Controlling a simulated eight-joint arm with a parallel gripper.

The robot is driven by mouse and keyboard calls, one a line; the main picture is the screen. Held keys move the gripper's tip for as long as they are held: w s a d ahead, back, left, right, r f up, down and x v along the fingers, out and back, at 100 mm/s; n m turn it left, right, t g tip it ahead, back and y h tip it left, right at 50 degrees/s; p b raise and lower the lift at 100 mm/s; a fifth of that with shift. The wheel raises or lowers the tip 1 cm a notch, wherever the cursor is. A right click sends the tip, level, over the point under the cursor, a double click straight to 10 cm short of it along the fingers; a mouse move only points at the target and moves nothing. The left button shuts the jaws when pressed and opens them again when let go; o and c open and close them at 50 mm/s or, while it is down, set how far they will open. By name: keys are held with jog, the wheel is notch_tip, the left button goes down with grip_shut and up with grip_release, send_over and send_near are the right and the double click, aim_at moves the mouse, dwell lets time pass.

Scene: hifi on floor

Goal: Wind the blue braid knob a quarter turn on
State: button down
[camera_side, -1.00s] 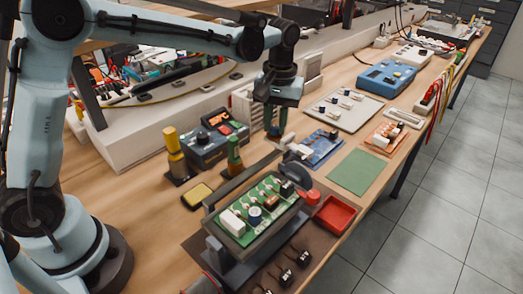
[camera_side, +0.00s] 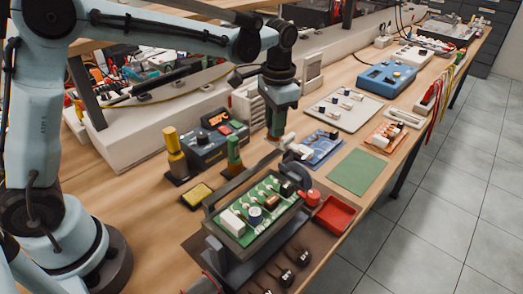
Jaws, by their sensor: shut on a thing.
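My gripper (camera_side: 275,132) points straight down near the middle of the bench, behind the green circuit board. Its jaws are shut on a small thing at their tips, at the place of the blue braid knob. The fingers cover the knob almost wholly, so its turn angle cannot be read. A pale, whitish part (camera_side: 288,139) shows just right of the fingertips.
A green circuit board (camera_side: 262,208) sits in a dark holder in front. A green-and-brown bottle (camera_side: 234,155) and a dark station (camera_side: 213,141) stand close on the left. A blue board (camera_side: 322,150) and red tray (camera_side: 335,214) lie to the right.

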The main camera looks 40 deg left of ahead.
jog(key=shift+m, duration=1)
jog(key=c, duration=0.9)
grip_release()
jog(key=shift+c, duration=0.2)
